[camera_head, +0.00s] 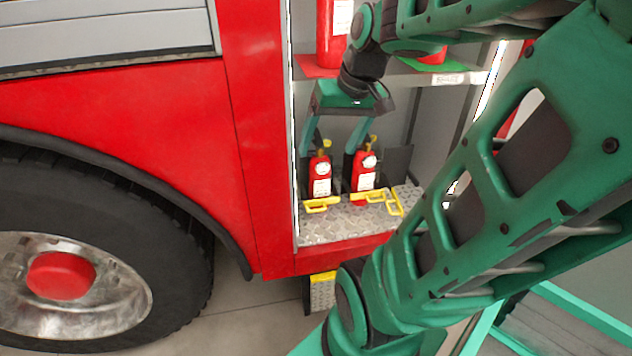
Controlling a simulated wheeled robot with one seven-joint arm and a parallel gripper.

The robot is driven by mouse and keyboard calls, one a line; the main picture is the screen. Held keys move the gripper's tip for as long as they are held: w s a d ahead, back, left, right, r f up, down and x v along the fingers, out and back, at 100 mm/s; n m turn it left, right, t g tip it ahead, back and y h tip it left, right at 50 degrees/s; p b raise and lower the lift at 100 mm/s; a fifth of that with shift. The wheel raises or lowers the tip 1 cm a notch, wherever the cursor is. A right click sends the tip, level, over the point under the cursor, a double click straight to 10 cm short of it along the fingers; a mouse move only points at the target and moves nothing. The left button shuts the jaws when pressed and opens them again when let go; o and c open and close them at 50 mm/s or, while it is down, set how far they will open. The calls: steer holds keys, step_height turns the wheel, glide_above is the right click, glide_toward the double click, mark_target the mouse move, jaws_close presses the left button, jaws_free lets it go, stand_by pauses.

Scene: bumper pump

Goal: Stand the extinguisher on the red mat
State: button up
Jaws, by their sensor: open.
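Two small red extinguishers with white labels and yellow-and-black tops stand upright on the lower metal shelf: the left extinguisher (320,177) and the right extinguisher (363,172). The red mat (311,68) lies on the upper shelf at its left end. A larger red cylinder (331,35) stands at the mat, its top cut off by the picture edge. My gripper (331,148) hangs below the upper shelf, open and pointing down. Its fingers appear on either side of the left extinguisher's top; contact and exact depth cannot be told.
The upper shelf (398,79) has a green mat (437,64) with another red object (434,56), mostly behind my arm. Yellow brackets (322,205) edge the tread-plate shelf (330,230). The red truck's side panel (252,110) borders the compartment on the left.

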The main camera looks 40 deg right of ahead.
steer(key=s+a+f+g, duration=0.2)
steer(key=s+f, duration=0.1)
steer(key=s, duration=0.2)
steer(key=s+a+f+m+g, duration=0.1)
steer(key=s+a+f+g, duration=0.1)
steer(key=s+a+f, duration=0.1)
steer(key=s+f, duration=0.1)
steer(key=s, duration=0.1)
steer(key=shift+s, duration=0.4)
steer(key=shift+a, duration=0.1)
